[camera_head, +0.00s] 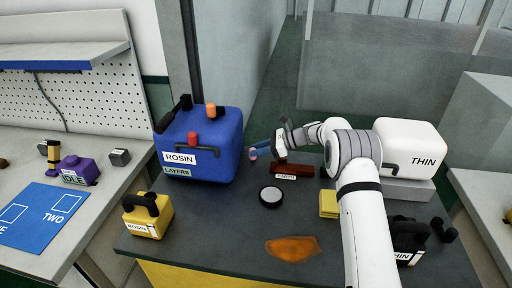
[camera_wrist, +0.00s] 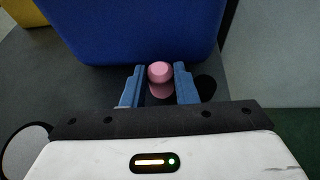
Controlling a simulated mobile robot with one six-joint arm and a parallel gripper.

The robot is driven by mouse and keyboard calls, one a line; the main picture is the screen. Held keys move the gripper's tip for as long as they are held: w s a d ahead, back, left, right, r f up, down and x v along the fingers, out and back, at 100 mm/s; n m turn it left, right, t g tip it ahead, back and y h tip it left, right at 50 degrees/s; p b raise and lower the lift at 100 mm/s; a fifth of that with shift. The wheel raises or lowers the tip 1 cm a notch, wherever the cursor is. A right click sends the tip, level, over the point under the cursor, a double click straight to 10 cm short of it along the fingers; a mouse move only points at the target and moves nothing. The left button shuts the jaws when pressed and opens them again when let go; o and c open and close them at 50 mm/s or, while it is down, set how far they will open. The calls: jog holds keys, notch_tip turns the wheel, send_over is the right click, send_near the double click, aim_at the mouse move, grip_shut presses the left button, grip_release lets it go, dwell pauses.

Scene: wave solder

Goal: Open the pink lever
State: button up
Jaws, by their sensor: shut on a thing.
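The pink lever (camera_wrist: 160,72) is a small round knob on a short pink stem, between the two blue fingers of my gripper (camera_wrist: 157,88) in the wrist view. The fingers are closed about it, beside the blue box (camera_wrist: 120,30). In the head view a bit of the pink lever (camera_head: 253,154) shows at the fingertips of my gripper (camera_head: 257,149), just right of the blue box labelled ROSIN (camera_head: 215,130). The lever's base is mostly hidden.
A brown labelled block (camera_head: 292,170) lies under my wrist. A round black-rimmed disc (camera_head: 270,194), an orange puddle (camera_head: 292,248) and a yellow block (camera_head: 328,204) are nearer on the dark table. A white THIN box (camera_head: 408,147) stands right. A yellow ROSIN box (camera_head: 148,214) stands left.

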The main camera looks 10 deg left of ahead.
jog(key=shift+w+d+n+g, duration=0.2)
jog(key=shift+n+g, duration=0.3)
jog(key=shift+g, duration=0.1)
jog(key=shift+w+d+n+g, duration=0.15)
jog(key=shift+d+n+g, duration=0.05)
jog(key=shift+n+g, duration=0.35)
jog(key=shift+d+g+h+p, duration=0.1)
jog(key=shift+g+h+p, duration=0.15)
jog(key=shift+h+p, duration=0.05)
jog(key=o, duration=1)
jog(key=shift+r, duration=0.15)
notch_tip(320, 180, up, 10)
